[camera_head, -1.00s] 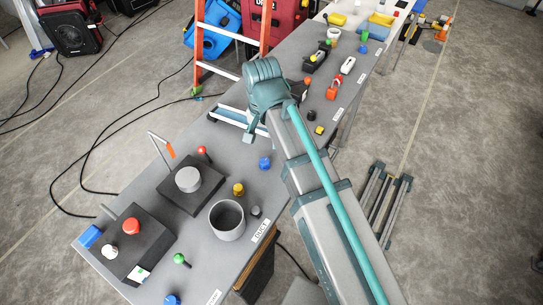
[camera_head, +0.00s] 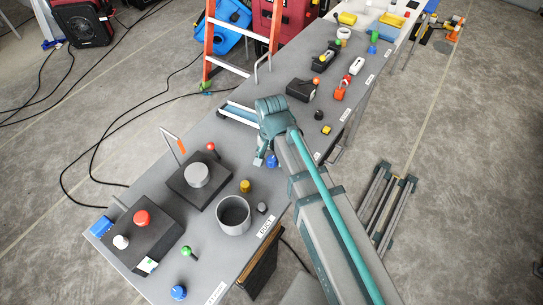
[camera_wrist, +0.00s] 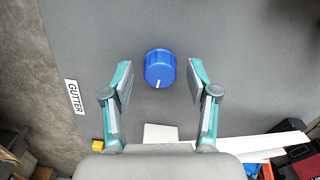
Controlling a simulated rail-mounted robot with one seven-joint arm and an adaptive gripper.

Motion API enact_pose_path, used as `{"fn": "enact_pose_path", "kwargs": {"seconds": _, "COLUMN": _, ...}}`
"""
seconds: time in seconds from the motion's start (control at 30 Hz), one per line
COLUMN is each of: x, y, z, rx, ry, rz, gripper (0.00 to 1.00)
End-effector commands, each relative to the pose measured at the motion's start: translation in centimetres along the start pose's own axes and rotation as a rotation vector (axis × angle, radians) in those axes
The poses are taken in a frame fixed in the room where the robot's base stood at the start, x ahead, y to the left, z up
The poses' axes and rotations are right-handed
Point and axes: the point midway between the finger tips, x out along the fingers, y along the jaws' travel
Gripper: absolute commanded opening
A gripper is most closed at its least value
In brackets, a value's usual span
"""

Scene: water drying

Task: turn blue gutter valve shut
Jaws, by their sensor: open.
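The blue gutter valve is a round blue knob (camera_wrist: 160,68) with a white pointer line, on the grey table top near the "GUTTER" label (camera_wrist: 74,97). In the wrist view the line points down and slightly left. My gripper (camera_wrist: 160,74) is open, with one finger on each side of the knob and a visible gap to both. In the head view the knob (camera_head: 273,161) is partly hidden beside my gripper (camera_head: 263,157). How high the fingertips are above the table is hard to tell.
A yellow knob (camera_head: 245,185), a grey cup (camera_head: 233,215) and a dark block with a grey knob (camera_head: 197,175) stand nearby on the table. An orange ladder (camera_head: 211,50) stands behind. Another blue knob (camera_head: 179,292) sits at the front.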

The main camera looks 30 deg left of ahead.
Motion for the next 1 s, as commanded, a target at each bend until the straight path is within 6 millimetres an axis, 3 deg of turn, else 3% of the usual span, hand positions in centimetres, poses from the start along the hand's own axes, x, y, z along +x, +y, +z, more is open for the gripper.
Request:
{"fn": "enact_pose_path", "kwargs": {"seconds": 0.37, "x": 0.33, "y": 0.0, "z": 0.01, "rx": 0.0, "ry": 0.0, "rz": 0.0, "gripper": 0.57}}
{"fn": "enact_pose_path", "kwargs": {"seconds": 0.7, "x": 0.31, "y": 0.01, "z": 0.01, "rx": 0.0, "ry": 0.0, "rz": 0.0, "gripper": 0.01}}
{"fn": "enact_pose_path", "kwargs": {"seconds": 1.0, "x": 0.3, "y": 0.01, "z": 0.01, "rx": -0.028, "ry": 0.0, "rz": 0.0, "gripper": 0.0}}
